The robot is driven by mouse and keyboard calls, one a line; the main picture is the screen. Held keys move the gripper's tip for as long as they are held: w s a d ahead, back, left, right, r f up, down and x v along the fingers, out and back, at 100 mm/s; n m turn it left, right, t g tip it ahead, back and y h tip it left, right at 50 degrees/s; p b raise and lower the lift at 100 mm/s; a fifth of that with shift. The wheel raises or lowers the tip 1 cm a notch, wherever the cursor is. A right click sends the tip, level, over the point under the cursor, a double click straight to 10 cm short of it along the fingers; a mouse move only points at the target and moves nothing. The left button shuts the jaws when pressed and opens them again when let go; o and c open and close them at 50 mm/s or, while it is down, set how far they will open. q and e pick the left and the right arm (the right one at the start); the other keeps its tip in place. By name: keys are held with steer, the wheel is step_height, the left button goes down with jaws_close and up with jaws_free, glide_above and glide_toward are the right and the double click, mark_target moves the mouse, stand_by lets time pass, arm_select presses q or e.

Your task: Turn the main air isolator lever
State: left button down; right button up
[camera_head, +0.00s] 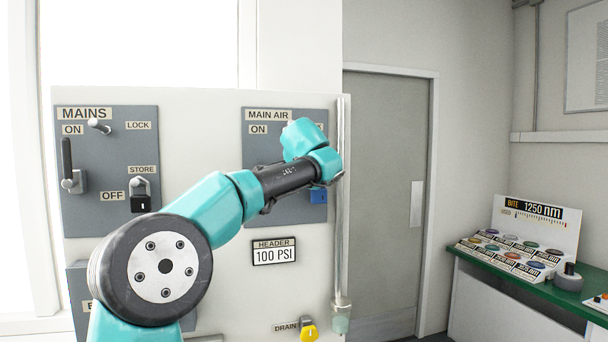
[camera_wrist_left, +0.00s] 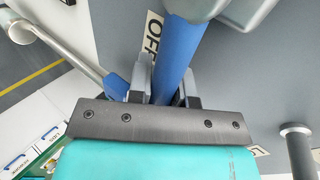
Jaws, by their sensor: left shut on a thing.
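The blue main air isolator lever (camera_wrist_left: 181,48) shows in the left wrist view, running down from a round grey-blue pivot (camera_wrist_left: 195,8). My left gripper (camera_wrist_left: 165,85) is shut on the lever, with one grey finger on each side of it. An OFF label (camera_wrist_left: 153,34) lies close beside the lever. In the head view the MAIN AIR panel (camera_head: 257,150) is partly covered by my left arm, which hides the lever and my left gripper. Its ON label (camera_head: 258,129) is visible. My right gripper is not in view.
A vertical pipe (camera_head: 341,240) runs along the board's right edge. The MAINS panel (camera_head: 110,175) with a black lever (camera_head: 67,160) is at left. A yellow drain tap (camera_head: 309,332) is below.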

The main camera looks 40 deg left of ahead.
arm_select(q)
steer(key=shift+f, duration=0.25)
stand_by(0.3)
steer(key=c, duration=1.3)
jaws_free()
steer(key=v, duration=1.7)
steer(key=shift+d, duration=0.3)
steer(key=shift+r, duration=0.1)
